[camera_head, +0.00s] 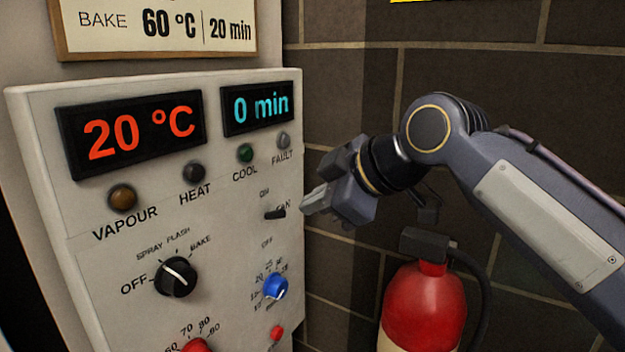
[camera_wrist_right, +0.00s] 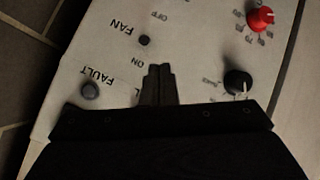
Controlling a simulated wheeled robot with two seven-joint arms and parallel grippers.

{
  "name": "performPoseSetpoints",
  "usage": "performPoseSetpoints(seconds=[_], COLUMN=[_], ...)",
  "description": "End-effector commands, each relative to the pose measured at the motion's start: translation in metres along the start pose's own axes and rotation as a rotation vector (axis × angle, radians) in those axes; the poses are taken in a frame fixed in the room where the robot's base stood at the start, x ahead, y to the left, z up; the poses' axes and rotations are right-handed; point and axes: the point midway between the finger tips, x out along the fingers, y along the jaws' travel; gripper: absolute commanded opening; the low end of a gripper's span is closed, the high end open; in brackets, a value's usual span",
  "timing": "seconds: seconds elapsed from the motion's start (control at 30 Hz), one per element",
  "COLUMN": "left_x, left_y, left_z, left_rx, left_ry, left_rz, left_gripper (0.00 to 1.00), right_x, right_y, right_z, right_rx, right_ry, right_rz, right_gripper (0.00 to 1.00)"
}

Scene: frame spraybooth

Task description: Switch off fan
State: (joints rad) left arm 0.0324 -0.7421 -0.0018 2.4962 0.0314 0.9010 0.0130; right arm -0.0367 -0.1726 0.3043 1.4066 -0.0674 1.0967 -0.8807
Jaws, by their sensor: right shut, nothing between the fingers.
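The fan switch (camera_head: 275,214) is a small dark toggle lever on the right side of the light control panel (camera_head: 110,215), between the ON and OFF marks. In the right wrist view the fan switch (camera_wrist_right: 144,40) is a small dark knob beside the word FAN. My right gripper (camera_head: 308,206) is shut and empty, its fingertips just right of the switch in the head view. In the right wrist view the closed fingers (camera_wrist_right: 158,72) point toward the panel near the ON mark, apart from the switch in the picture. My left gripper is out of view.
The panel also carries a black mode knob (camera_head: 176,277), a blue knob (camera_head: 275,287), a red button (camera_head: 277,333) and several lamps. Displays read 20 °C and 0 min. A red fire extinguisher (camera_head: 424,305) stands below my right arm, against the dark tiled wall.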

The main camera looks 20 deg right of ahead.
Motion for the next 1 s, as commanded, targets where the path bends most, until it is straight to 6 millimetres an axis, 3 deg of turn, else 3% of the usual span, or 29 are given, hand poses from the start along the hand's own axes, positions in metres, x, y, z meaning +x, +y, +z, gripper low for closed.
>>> performPoseSetpoints(seconds=[0.13,0.57,0.67,1.0], left_x=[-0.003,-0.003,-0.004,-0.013], left_y=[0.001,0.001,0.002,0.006], left_z=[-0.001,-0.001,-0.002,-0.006], left_rx=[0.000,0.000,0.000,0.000], left_ry=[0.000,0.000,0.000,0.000], left_rz=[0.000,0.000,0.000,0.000], left_gripper=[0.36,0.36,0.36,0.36], right_x=[-0.005,-0.002,0.008,0.068], right_y=[0.011,0.013,0.013,0.013], right_z=[-0.018,-0.019,-0.019,-0.021], right_rx=[-0.063,-0.070,-0.069,-0.069], right_ry=[0.027,0.028,0.027,0.026], right_rz=[0.007,0.008,0.006,0.005], right_gripper=[0.00,0.00,0.00,0.00])
